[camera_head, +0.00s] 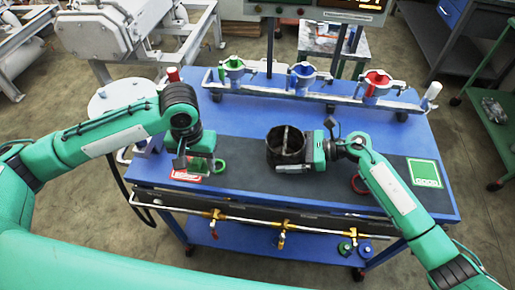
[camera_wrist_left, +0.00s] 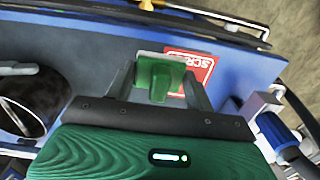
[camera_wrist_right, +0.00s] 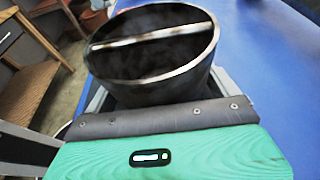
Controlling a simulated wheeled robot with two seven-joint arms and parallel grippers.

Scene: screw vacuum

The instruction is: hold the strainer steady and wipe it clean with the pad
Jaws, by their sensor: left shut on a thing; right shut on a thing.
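The strainer (camera_head: 285,152) is a dark, open-topped cylinder with a bar across its mouth. It stands upright above the dark mat, and the right wrist view shows it close (camera_wrist_right: 150,75). My right gripper (camera_head: 300,166) comes from the right and is shut on the strainer. My left gripper (camera_head: 198,165) is left of the strainer, over the mat's left part, clearly apart from it. It is shut on the pad (camera_wrist_left: 160,78), a green block with a pale underside. The strainer shows at the left edge of the left wrist view (camera_wrist_left: 25,108).
A rail with several coloured valve holders (camera_head: 300,78) runs along the table's back. A red sign (camera_head: 186,176) lies near the left gripper, a green GOOD sign (camera_head: 424,173) at the right. Brass taps (camera_head: 282,240) line the front.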

